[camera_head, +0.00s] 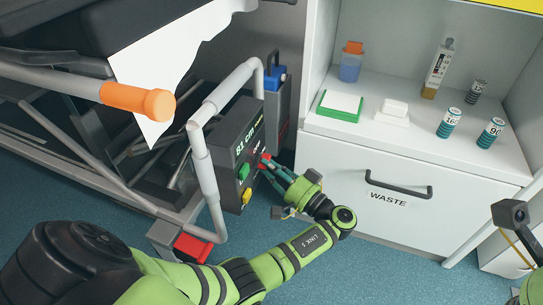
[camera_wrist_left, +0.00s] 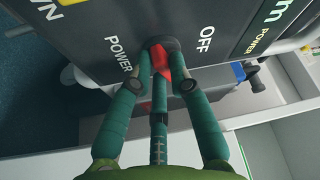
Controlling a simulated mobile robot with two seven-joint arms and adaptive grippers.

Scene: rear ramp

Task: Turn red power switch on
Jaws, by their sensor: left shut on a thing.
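The dark control box (camera_head: 228,146) hangs on the grey frame of the stretcher, with a display reading "8.1 cm". The red power switch (camera_head: 265,158) is on its face, partly hidden by my fingers; in the left wrist view the red switch (camera_wrist_left: 160,58) sits on a dark round base between the labels "POWER" and "OFF". My left gripper (camera_head: 268,168) comes to the panel from the right. Its teal fingers (camera_wrist_left: 162,82) are closed around the red switch. The exact angle of the switch is hard to tell. My right gripper is out of view.
A green button (camera_head: 244,170) and a yellow button (camera_head: 247,195) sit beside the switch. The white cabinet with the "WASTE" drawer (camera_head: 388,198) stands close on the right, its shelf holding small boxes and vials. A grey rail (camera_head: 203,160) runs left of the box.

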